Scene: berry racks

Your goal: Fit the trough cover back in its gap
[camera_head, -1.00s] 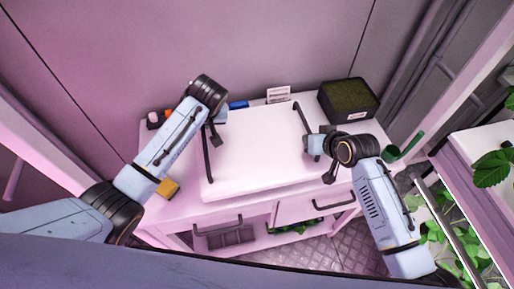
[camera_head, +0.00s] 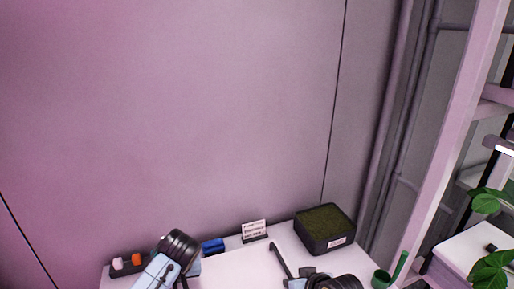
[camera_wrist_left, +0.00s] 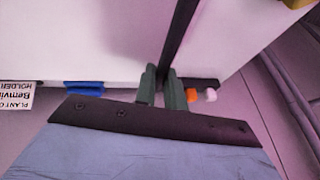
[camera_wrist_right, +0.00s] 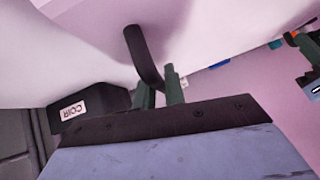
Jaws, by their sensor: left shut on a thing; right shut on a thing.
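The trough cover, a thick white panel with two black handles, shows at the bottom edge of the head view (camera_head: 235,272); most of it is cut off. In the left wrist view the white cover (camera_wrist_left: 110,45) fills the upper part. My left gripper (camera_wrist_left: 164,88) is shut on the cover's black bar handle (camera_wrist_left: 180,35). In the right wrist view my right gripper (camera_wrist_right: 160,92) is shut on the other handle (camera_wrist_right: 142,55), which bends down from the cover (camera_wrist_right: 85,45). The gap is not in view.
On the bench behind the cover stand a black COIR box (camera_head: 325,228), a label card (camera_head: 254,230), a blue item (camera_head: 213,246) and a small dark tray (camera_head: 127,265) with orange and white pieces. A rack post (camera_head: 455,130) stands farther right.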

